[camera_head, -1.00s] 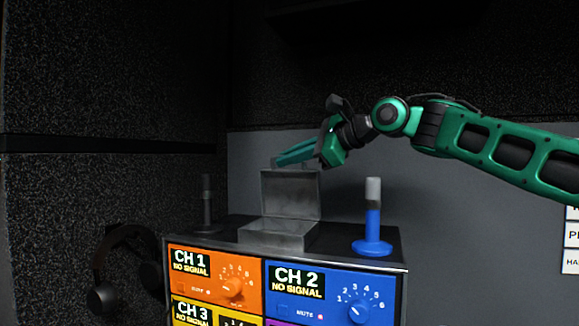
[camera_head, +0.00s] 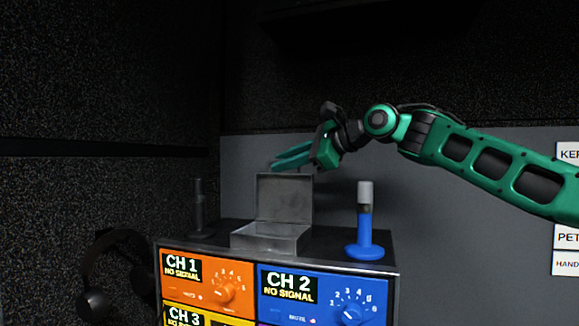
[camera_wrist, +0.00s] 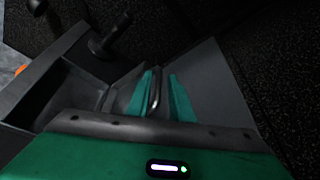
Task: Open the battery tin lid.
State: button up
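The battery tin is a grey metal box (camera_head: 270,239) on top of the channel rack. Its lid (camera_head: 285,198) stands raised, about upright, at the back of the tin. My gripper (camera_head: 290,158) is just above and behind the lid's top edge, its green fingers pointing left. In the wrist view my two fingers (camera_wrist: 163,97) are apart, with a thin grey curved piece showing between them. I cannot tell whether the fingers touch the lid.
A blue microphone-like stand (camera_head: 365,225) is right of the tin, and a dark one (camera_head: 199,208) is left. The rack (camera_head: 400,268) has coloured channel panels in front. Headphones (camera_head: 105,275) hang at the left. A grey wall is close behind.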

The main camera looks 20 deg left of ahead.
jog(key=shift+f, duration=0.25)
jog(key=shift+d+r, duration=0.15)
jog(key=shift+d, duration=0.4)
jog(key=v, duration=0.9)
jog(key=shift+d+r, duration=0.3)
jog(key=shift+r, duration=0.05)
jog(key=shift+s, duration=0.15)
jog(key=shift+c, duration=0.5)
